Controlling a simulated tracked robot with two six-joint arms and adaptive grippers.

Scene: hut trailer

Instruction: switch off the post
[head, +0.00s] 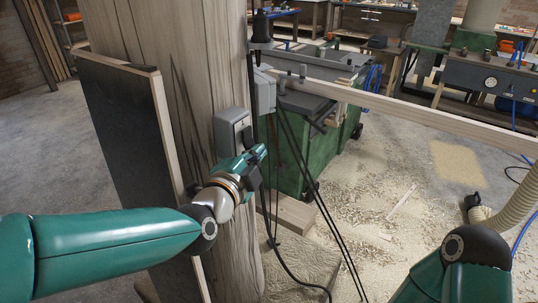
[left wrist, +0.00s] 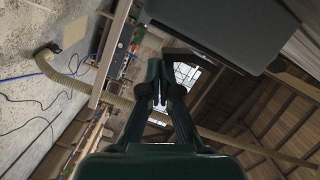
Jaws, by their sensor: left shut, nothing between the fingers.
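The post (head: 165,70) is a thick, cracked timber column standing left of the middle in the head view. A grey switch box (head: 228,128) is fixed to its side, with a dark part on its right face. My left gripper (head: 257,158) is just below and right of this box, in front of the post; I cannot tell whether it touches. In the left wrist view the fingers (left wrist: 160,88) are together and empty. A large dark grey box-like surface (left wrist: 215,28) is close above them, probably the switch box. My right gripper is out of view.
A second grey box (head: 264,92) and dark cables hang at the post's right. A dark panel (head: 125,130) leans on its left. A green machine (head: 310,150) stands behind, with a long wooden beam (head: 430,115) reaching right. Sawdust-strewn floor (head: 380,200) is mostly open.

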